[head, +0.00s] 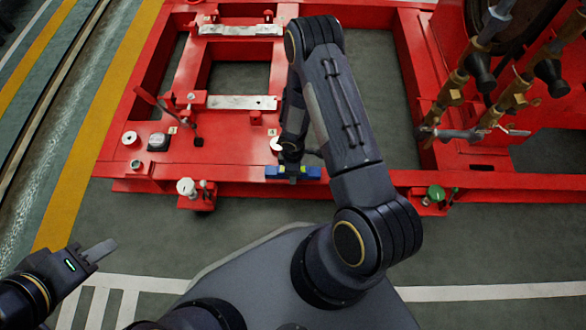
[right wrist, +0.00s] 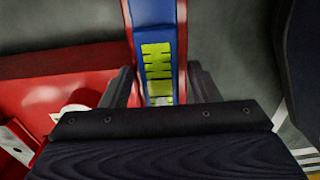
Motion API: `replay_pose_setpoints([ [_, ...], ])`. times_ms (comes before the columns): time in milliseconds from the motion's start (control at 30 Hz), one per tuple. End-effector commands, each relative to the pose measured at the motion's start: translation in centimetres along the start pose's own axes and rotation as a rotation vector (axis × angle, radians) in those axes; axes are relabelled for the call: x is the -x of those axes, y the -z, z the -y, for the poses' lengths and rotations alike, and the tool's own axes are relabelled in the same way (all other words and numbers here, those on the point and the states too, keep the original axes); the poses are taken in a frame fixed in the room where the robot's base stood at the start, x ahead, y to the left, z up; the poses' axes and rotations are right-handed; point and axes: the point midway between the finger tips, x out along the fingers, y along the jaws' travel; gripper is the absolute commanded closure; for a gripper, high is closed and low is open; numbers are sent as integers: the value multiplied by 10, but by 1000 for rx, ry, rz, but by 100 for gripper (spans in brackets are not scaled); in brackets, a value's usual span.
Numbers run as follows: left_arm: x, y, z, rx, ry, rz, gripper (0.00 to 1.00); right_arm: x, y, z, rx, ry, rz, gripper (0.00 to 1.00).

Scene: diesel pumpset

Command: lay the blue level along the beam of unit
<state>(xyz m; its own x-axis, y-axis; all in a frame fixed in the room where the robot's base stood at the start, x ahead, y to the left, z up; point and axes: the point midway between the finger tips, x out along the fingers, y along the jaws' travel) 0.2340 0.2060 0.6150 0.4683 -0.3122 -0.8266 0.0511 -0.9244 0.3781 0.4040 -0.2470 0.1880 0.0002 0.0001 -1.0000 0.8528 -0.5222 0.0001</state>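The blue level (head: 312,172) with yellow-green markings lies lengthwise along the front red beam (head: 480,180) of the unit. I cannot tell whether it rests on the beam or hangs just above it. My right gripper (head: 292,168) is over the middle of the level and partly hidden by my arm. In the right wrist view the level (right wrist: 158,60) runs between the two dark fingers (right wrist: 162,90), which look closed against its sides. My left gripper (head: 102,252) is away at the lower left over the floor, with nothing visible in it; its finger gap is unclear.
A white-capped fitting (head: 187,187) and a green-capped fitting (head: 435,193) stick out from the front beam. Brass pipes and valves (head: 470,75) stand at the right. Floor at left is clear.

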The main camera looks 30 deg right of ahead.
Motion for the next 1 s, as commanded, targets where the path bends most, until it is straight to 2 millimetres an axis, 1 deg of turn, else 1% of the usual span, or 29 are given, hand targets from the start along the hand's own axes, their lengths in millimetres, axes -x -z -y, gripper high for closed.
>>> replay_pose_setpoints([
  [233, 0, 0, 0, 0, 0, 0, 64, 0, 0, 0, 0, 0, 0, 44],
  [367, 6, 3, -3, 0, 0, 0, 64, 8, 0, 0, 0, -1, 0, 44],
  [467, 13, 6, -6, 0, 0, 0, 64, 25, 0, 0, -1, -1, 0, 44],
  [700, 34, 17, -16, 0, 0, 0, 64, 79, 0, -1, -1, -2, -2, 44],
  [800, 40, 20, -18, 0, 0, 0, 64, 98, 0, 0, -2, -1, -1, 44],
  [900, 45, 23, -21, 0, 0, 0, 64, 111, 0, -1, -1, -2, -1, 44],
  [1000, 47, 24, -22, 0, 0, 0, 64, 120, 0, 0, 0, 0, 0, 44],
])
